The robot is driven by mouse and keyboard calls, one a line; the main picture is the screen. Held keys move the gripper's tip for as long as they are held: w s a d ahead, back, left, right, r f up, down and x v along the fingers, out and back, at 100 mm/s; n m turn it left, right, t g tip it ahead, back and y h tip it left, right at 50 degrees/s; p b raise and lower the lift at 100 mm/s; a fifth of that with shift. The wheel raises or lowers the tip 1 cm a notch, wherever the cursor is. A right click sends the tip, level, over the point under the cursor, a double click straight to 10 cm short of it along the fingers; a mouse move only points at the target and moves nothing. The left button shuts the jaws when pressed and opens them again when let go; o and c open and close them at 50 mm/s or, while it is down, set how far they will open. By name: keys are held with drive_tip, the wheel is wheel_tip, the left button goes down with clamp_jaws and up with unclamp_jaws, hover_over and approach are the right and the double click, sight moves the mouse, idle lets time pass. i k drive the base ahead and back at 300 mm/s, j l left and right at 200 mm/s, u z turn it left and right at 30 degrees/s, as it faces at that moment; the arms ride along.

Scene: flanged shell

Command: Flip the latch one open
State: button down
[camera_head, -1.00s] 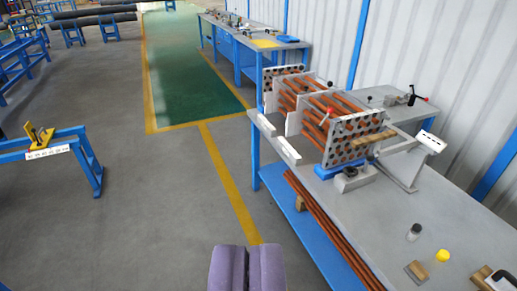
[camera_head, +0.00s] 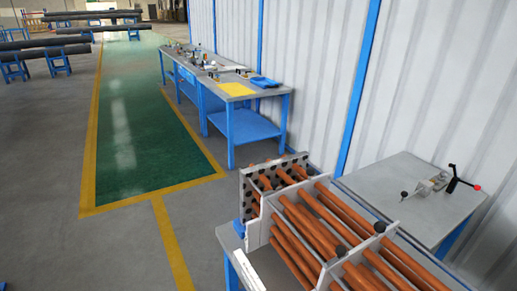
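A small metal device (camera_head: 430,188) sits on the grey tabletop at the right. It has a black lever (camera_head: 456,180) with a red tip on its right side and a small black knob (camera_head: 404,196) at its left. It may be the latch, but nothing labels it. The lever's raised arm points up and its red end points right. Whether the latch is open cannot be told at this size. My gripper is out of the picture.
A rack of orange-brown rods between pale perforated plates (camera_head: 272,185) fills the bottom, before the grey tabletop (camera_head: 385,175). A blue-legged workbench (camera_head: 240,95) stands along the white corrugated wall (camera_head: 300,60). The green floor lane (camera_head: 125,130) at left is clear.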

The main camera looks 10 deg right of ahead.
sight(274, 183)
drive_tip(key=i, duration=1.55)
drive_tip(key=z, duration=0.5)
